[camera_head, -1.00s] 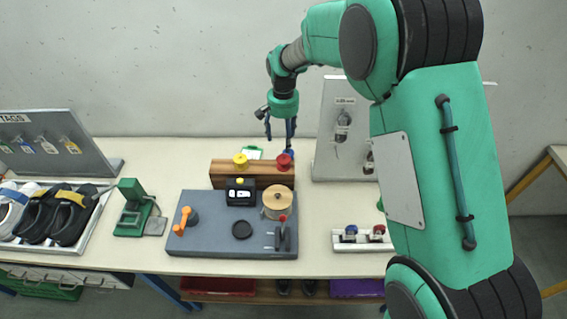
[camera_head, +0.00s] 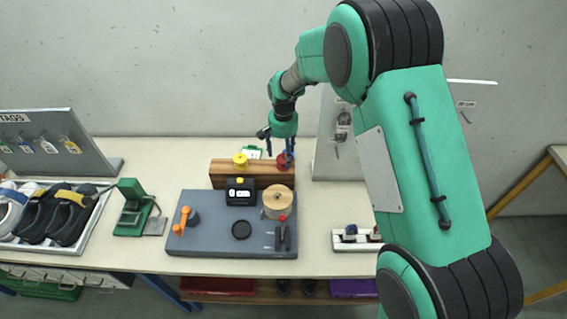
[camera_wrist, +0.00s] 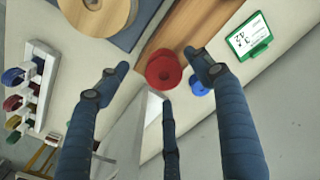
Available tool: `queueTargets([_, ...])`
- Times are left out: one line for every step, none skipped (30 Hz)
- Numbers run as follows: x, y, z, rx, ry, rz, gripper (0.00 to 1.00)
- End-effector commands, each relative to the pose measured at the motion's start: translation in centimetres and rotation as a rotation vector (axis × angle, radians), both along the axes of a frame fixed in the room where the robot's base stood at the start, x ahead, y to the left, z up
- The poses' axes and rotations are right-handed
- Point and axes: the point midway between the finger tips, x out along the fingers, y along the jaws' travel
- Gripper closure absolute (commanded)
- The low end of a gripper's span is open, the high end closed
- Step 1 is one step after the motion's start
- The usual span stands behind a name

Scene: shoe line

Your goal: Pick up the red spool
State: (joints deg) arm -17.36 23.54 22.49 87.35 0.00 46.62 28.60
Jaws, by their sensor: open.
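The red spool (camera_head: 284,160) is at the right end of the wooden block (camera_head: 225,175) at the back of the table. It also shows near the centre of the wrist view (camera_wrist: 163,73). My gripper (camera_head: 278,156) is open and empty. It points down just above and around the spool, with fingers partly hiding it in the head view. In the wrist view the spool lies between the spread fingertips (camera_wrist: 158,64); contact cannot be told.
A blue spool (camera_wrist: 199,86) and a green-framed card (camera_wrist: 250,38) lie close behind the red spool. In front is the grey board (camera_head: 203,235) with a large wooden reel (camera_head: 278,203). A grey panel (camera_head: 326,150) stands right.

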Motion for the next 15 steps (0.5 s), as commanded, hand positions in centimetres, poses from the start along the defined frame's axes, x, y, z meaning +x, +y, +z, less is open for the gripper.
queueTargets([0.0, 0.0, 0.0, 0.000, 0.000, 0.000, 0.34])
queueTargets([0.0, 0.0, 0.0, 0.000, 0.000, 0.000, 0.34])
queueTargets([0.0, 0.0, 0.0, 0.000, 0.000, 0.000, 0.34])
queueTargets([0.0, 0.0, 0.0, 0.000, 0.000, 0.000, 0.34])
queueTargets([0.0, 0.0, 0.0, 0.000, 0.000, 0.000, 0.34])
queueTargets([0.0, 0.0, 0.0, 0.000, 0.000, 0.000, 0.34])
queueTargets([0.0, 0.0, 0.0, 0.000, 0.000, 0.000, 0.34])
queueTargets([0.0, 0.0, -0.1, 0.000, 0.000, 0.000, 0.34])
queueTargets([0.0, 0.0, -0.2, 0.000, 0.000, 0.000, 0.34])
queueTargets([0.0, 0.0, -0.3, 0.000, 0.001, 0.000, 0.34])
queueTargets([0.0, 0.0, -0.5, 0.000, 0.001, 0.000, 0.34])
queueTargets([0.1, 0.0, -0.9, -0.001, 0.001, 0.000, 0.34])
queueTargets([0.1, 0.0, -1.1, -0.001, 0.002, 0.000, 0.34])
queueTargets([0.1, 0.0, -1.4, -0.001, 0.002, 0.000, 0.34])
queueTargets([0.2, 0.0, -1.9, -0.001, 0.002, 0.000, 0.34])
